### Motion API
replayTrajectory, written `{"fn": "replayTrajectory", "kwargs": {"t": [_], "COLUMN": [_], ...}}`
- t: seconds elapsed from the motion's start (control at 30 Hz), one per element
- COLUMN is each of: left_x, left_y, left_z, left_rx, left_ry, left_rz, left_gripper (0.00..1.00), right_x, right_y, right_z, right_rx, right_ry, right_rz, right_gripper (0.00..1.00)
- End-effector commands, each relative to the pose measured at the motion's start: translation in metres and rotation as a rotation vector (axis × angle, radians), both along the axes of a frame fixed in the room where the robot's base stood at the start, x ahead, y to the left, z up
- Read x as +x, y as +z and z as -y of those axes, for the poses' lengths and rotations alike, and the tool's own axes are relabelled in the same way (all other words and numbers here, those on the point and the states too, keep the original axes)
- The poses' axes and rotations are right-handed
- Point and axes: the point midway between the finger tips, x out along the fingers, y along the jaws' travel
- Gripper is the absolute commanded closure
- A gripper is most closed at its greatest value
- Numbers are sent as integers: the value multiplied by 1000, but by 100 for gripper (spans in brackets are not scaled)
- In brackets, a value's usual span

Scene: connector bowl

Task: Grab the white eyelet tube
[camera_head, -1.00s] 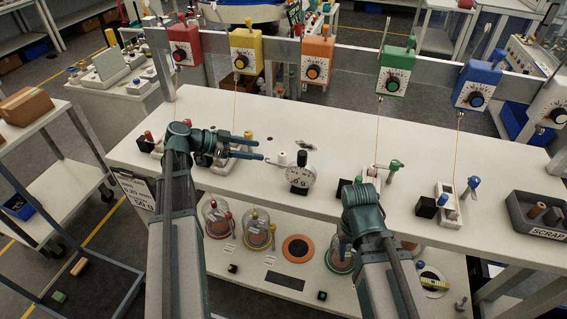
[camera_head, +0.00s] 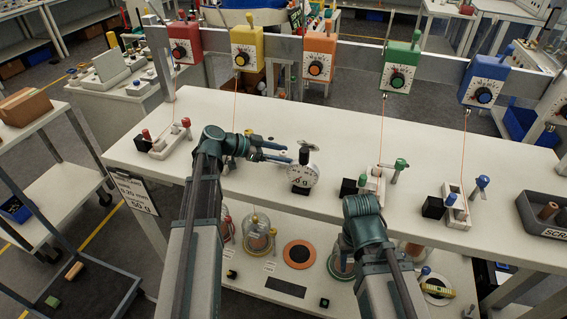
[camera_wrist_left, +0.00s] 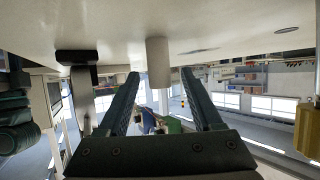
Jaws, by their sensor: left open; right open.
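The white eyelet tube (camera_wrist_left: 157,62) shows in the left wrist view, where the picture is upside down and the tube hangs from the white bench top. It stands between the two fingertips of my left gripper (camera_wrist_left: 158,78), with a gap to each finger. In the head view my left gripper (camera_head: 287,152) is open and points right, low over the bench, just left of the dial gauge. The tube is hard to make out there among the fingers. My right arm's wrist (camera_head: 362,215) is at the bench's front edge; its jaws are hidden.
The round dial gauge (camera_head: 301,172) stands close right of my left fingertips. Behind it the white bench (camera_head: 330,130) is clear. Green (camera_head: 396,168) and blue (camera_head: 481,183) knobbed fixtures and a grey scrap tray (camera_head: 535,222) lie to the right. Threads hang from coloured boxes (camera_head: 319,56) above.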

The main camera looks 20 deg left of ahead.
Motion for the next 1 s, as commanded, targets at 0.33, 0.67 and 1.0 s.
{"fn": "replayTrajectory", "kwargs": {"t": [0.33,0.67,1.0], "left_x": [3,3,3], "left_y": [-3,-3,-2], "left_z": [5,5,5], "left_rx": [0,0,0], "left_ry": [1,1,1], "left_rz": [0,0,0], "left_gripper": [46,100,100], "right_x": [0,0,0], "right_y": [-3,-3,-2], "right_z": [0,0,0], "right_rx": [0,0,0], "right_ry": [0,0,0], "right_rz": [0,0,0], "right_gripper": [50,50,50]}}
